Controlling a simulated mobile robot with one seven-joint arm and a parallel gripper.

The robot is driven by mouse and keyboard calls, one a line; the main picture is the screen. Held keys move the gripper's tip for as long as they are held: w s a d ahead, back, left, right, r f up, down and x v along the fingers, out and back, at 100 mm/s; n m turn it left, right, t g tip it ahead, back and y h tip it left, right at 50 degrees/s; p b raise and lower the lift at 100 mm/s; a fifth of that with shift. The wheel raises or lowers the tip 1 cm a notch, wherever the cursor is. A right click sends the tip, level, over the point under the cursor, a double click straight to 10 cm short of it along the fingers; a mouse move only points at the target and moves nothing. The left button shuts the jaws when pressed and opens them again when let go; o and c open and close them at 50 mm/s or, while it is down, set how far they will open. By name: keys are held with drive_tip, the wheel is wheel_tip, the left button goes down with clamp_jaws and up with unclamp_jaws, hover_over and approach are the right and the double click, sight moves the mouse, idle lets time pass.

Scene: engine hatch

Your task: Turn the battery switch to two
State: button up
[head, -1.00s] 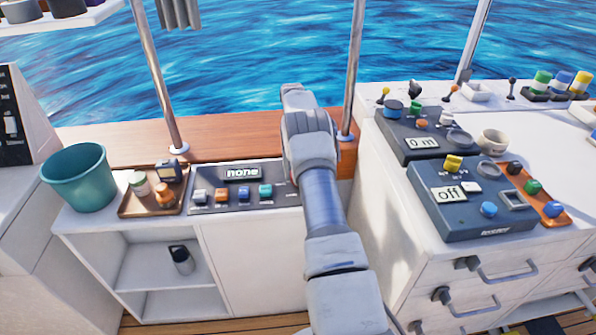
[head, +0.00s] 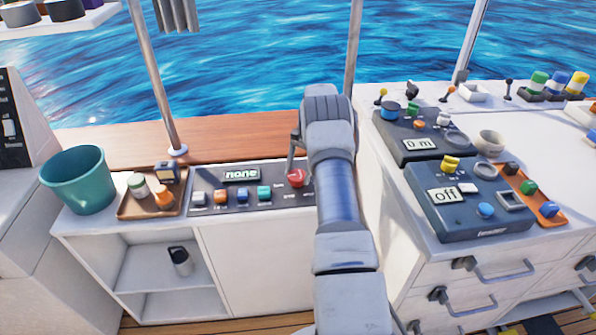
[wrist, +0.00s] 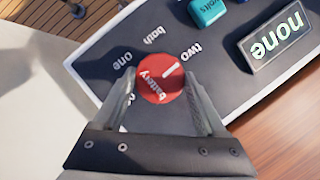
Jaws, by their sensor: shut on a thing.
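The battery switch is a red round knob (head: 297,178) at the right end of the dark panel on the low cabinet. In the wrist view, the battery switch (wrist: 160,86) carries a white pointer mark aimed at the upper right, toward the printed "two". "Both" and "one" are printed round it; a further label is mostly hidden by the left finger. My gripper (wrist: 161,78) has one finger on each side of the knob and is shut on it. In the head view my wrist hides most of the gripper. The panel's display (head: 241,174) reads "none".
Several coloured buttons sit left of the knob on the panel (head: 283,204). A wooden tray (head: 128,210) with small items and a teal bucket (head: 77,180) stand farther left. A blue-grey device reading "off" (head: 446,196) stands on the counter at the right.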

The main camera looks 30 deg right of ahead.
drive_tip(key=shift+m, duration=0.4)
drive_tip(key=o, duration=1.3)
drive_tip(key=p+v, duration=0.1)
drive_tip(key=v, duration=0.5)
drive_tip(key=p+v, duration=0.1)
drive_tip(key=v, duration=0.5)
drive_tip(key=shift+s, duration=0.2)
